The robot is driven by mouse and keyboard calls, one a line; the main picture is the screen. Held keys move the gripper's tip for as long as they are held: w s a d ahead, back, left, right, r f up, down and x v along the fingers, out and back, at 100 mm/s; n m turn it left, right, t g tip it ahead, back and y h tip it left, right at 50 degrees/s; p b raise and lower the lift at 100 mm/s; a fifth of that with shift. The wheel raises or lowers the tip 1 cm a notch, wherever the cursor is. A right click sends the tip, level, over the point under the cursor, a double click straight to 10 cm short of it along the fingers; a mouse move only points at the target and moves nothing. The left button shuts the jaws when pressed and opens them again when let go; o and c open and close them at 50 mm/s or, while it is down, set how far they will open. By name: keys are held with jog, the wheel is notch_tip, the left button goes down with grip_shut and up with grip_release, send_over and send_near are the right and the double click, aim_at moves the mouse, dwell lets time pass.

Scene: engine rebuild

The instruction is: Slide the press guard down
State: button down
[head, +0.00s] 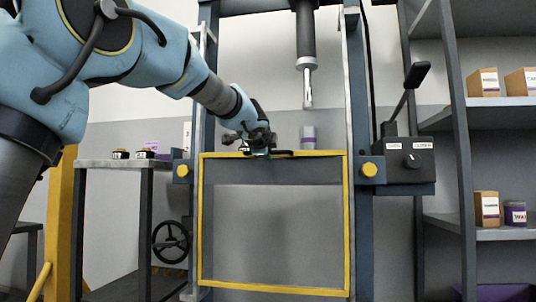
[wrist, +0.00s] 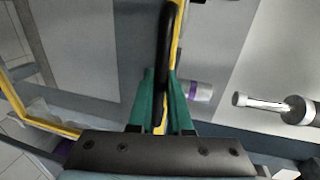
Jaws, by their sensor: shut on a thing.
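The press guard (head: 347,230) is a yellow rectangular frame with a see-through middle, standing upright between the blue-grey press posts. Its top rail is a little above the press's cross beam. A black handle bar runs along that rail and shows in the wrist view (wrist: 169,45). My gripper (head: 262,150) is at the top rail, left of its middle. In the wrist view its green fingers (wrist: 160,90) are shut on the handle, one on each side. The fingers hide part of the handle.
The press ram (head: 307,80) hangs above, with a small grey and purple cylinder (head: 308,138) behind the guard's top rail. A control box with a lever (head: 405,160) is on the right post. A side table (head: 110,164) stands left; shelves (head: 490,102) stand right.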

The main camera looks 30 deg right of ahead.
jog(key=c, duration=0.8)
grip_release()
jog(key=shift+c, duration=0.2)
jog(key=v, duration=1)
jog(key=shift+s+a, duration=0.25)
jog(key=shift+s, duration=0.05)
